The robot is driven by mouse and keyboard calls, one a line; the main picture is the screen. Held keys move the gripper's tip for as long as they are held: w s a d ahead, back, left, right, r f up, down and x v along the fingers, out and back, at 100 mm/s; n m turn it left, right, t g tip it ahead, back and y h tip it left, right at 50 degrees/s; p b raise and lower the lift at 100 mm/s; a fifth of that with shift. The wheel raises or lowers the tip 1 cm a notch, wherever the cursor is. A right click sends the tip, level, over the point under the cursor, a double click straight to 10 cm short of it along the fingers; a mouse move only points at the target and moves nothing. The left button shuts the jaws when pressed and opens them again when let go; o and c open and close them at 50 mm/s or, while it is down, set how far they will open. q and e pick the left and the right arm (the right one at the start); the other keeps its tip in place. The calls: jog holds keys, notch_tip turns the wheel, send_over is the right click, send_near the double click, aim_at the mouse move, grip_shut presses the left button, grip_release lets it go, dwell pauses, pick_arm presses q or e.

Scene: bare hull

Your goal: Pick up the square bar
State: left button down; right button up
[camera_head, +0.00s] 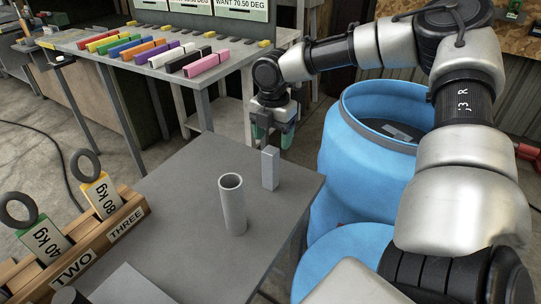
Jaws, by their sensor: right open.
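The square bar (270,168) is a light grey block standing upright near the right edge of the grey table (185,185). A hollow grey round tube (233,205) stands upright beside it, to the left and nearer to me. My right gripper (274,137) is open, pointing down with greenish fingertips. In the picture it appears just above the bar's top, and no contact shows. How far behind or above the bar it is, I cannot tell. My left gripper is not in view.
Blue barrels (365,150) stand just right of the table, beneath my right arm. A wooden rack (75,250) with tagged weights lies at the left. A back bench (150,50) carries a row of coloured bars. The table's middle is clear.

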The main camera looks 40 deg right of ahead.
aim_at(271, 150)
jog(key=f, duration=0.5)
jog(key=shift+w+a+f, duration=0.1)
jog(key=shift+w+f, duration=0.2)
jog(key=shift+c, duration=0.3)
jog(key=shift+r, duration=0.1)
grip_shut()
